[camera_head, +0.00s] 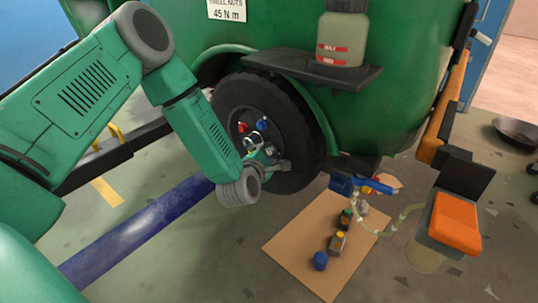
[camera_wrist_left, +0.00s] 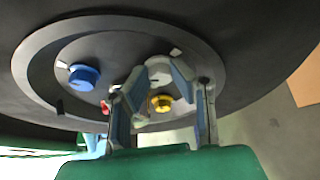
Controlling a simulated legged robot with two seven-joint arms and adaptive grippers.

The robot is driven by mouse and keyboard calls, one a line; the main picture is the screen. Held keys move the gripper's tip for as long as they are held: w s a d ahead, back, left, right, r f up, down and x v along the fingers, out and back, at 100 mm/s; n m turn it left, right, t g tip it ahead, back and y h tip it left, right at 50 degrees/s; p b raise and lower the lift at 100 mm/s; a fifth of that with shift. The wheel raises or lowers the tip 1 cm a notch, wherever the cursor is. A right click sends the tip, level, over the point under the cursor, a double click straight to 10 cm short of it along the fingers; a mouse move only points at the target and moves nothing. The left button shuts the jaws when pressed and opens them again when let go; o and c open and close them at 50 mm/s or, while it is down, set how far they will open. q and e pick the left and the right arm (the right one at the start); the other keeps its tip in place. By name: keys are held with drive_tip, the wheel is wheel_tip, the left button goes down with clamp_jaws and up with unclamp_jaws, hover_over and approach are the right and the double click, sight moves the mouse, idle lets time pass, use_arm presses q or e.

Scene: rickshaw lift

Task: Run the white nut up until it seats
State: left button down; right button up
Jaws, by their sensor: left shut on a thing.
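The wheel (camera_head: 283,108) of the green rickshaw has a dark tyre and a grey hub. My left gripper (camera_head: 262,152) is at the hub. In the left wrist view its two fingers (camera_wrist_left: 163,80) are closed around the white nut (camera_wrist_left: 159,66) on the hub face. The fingers cover part of the nut, so its gap to the hub cannot be told. A blue nut (camera_wrist_left: 83,76) sits to the left, a yellow nut (camera_wrist_left: 161,102) just below, and a red nut (camera_wrist_left: 104,107) at lower left, partly hidden. My right gripper is not in view.
A tan mat (camera_head: 290,245) on the floor holds several small capped items, including a blue-capped one (camera_head: 320,261). A bottle (camera_head: 343,35) stands on a dark shelf (camera_head: 310,68) above the wheel. An orange-topped block (camera_head: 455,223) stands at the right. A blue bar (camera_head: 140,235) crosses the floor.

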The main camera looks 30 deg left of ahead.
use_arm(q)
drive_tip(key=shift+s+a+f, duration=0.1)
drive_tip(key=shift+a+f, duration=0.05)
drive_tip(key=shift+f, duration=0.15)
